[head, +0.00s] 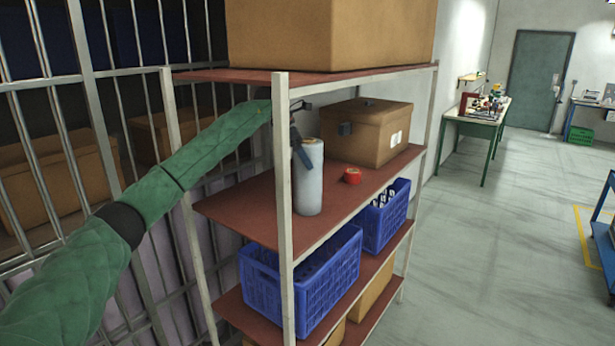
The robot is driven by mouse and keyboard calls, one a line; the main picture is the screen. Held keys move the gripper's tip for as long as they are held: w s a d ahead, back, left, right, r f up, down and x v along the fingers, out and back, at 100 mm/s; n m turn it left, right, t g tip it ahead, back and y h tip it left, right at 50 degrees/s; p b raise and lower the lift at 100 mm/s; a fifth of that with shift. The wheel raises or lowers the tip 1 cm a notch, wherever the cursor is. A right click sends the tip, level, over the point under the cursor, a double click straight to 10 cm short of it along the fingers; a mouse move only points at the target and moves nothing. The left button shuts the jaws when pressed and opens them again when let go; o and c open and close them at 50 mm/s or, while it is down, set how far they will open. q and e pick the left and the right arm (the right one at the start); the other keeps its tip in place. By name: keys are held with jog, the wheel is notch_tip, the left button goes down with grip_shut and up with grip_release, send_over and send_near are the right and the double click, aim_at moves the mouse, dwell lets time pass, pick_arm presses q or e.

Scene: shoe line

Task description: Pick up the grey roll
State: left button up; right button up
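The grey roll (308,180) stands upright on the upper red shelf board, just behind the front post of the rack. My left arm comes in from the left in a green sleeve and passes behind that post. My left gripper (302,143) is at the top of the roll. One dark finger overlaps the roll's upper left side, and the post hides part of the gripper. I cannot tell whether it grips the roll, which appears to stand on the board. My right gripper is not in view.
A small red tape roll (352,176) and a lidded brown box (372,145) are on the same board. A large carton (330,35) is above, and blue crates (305,285) are below. Metal bars (100,100) stand at left.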

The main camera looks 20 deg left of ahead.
pick_arm(q)
jog(key=shift+d, duration=0.1)
jog(key=shift+c, duration=1.1)
jog(key=c, duration=1.5)
jog(key=shift+r, duration=0.1)
jog(key=shift+c, duration=0.2)
